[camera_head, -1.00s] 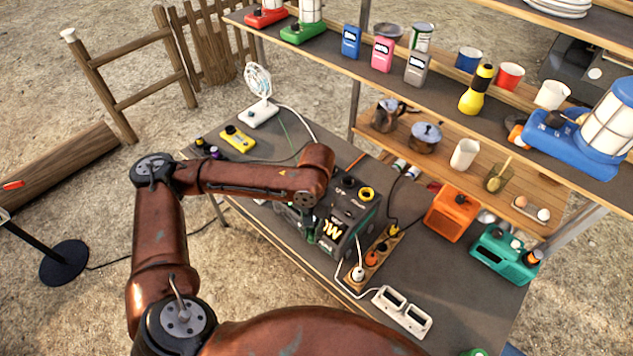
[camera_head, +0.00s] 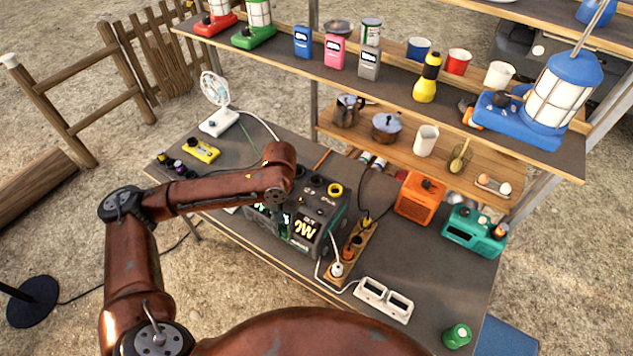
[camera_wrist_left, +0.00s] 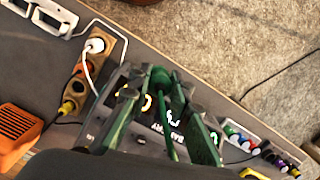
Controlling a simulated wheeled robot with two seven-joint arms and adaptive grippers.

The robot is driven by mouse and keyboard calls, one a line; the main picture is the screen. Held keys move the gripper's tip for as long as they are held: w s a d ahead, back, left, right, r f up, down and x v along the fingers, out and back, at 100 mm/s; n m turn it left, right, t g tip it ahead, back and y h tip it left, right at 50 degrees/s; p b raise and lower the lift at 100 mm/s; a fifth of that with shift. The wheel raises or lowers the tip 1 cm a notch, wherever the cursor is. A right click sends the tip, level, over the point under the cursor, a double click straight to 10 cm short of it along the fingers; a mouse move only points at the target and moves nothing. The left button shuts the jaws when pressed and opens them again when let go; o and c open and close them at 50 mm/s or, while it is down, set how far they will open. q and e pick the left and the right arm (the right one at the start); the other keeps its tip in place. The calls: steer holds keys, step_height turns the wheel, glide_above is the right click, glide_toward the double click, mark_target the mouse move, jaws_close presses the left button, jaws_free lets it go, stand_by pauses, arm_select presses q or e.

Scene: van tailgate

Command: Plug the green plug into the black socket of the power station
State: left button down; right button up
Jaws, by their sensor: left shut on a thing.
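The black power station (camera_head: 322,212) stands on the grey table, its lit front panel partly covered by my left arm. Its top has a yellow-ringed socket (camera_head: 335,190) and a dark round socket (camera_head: 316,180) beside it; I cannot tell for sure that this is the black socket. My left gripper (camera_head: 281,216) is at the power station's front left, mostly hidden under its wrist. In the left wrist view the gripper (camera_wrist_left: 158,92) is shut on the green plug (camera_wrist_left: 160,78), whose green cable hangs between the fingers, with the power station behind. My right gripper is not in view.
A wooden power strip (camera_head: 352,250) with plugs lies right of the power station. A white double socket (camera_head: 384,299), an orange box (camera_head: 420,197) and a teal radio (camera_head: 474,232) stand further right. A yellow box (camera_head: 202,151) and a fan (camera_head: 216,103) stand left. Shelves rise behind.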

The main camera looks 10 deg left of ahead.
arm_select(q)
steer(key=shift+w+d+f+p, duration=0.25)
steer(key=shift+w+p, duration=0.15)
steer(key=shift+w, duration=2.15)
steer(key=shift+w+d+f+p, duration=0.15)
steer(key=shift+w+d+p, duration=0.2)
steer(key=shift+w, duration=2.15)
steer(key=shift+w+d+f+p, duration=0.2)
steer(key=shift+w+p, duration=0.25)
steer(key=shift+w, duration=2.1)
steer(key=shift+w+f, duration=0.15)
steer(key=shift+w, duration=1.15)
steer(key=shift+w+d+f+b, duration=0.1)
steer(key=shift+w+b, duration=0.25)
steer(key=shift+w, duration=0.45)
steer(key=shift+w+d+f+b, duration=0.1)
steer(key=shift+w+b, duration=0.25)
steer(key=shift+w, duration=0.4)
steer(key=shift+w+d+f+b, duration=0.15)
steer(key=shift+w+b, duration=0.75)
steer(key=shift+w, duration=0.65)
steer(key=shift+w+d+f+b, duration=0.1)
steer(key=shift+w+f+b, duration=0.05)
steer(key=shift+w+b, duration=1.1)
steer(key=shift+w, duration=0.1)
steer(key=shift+r, duration=0.2)
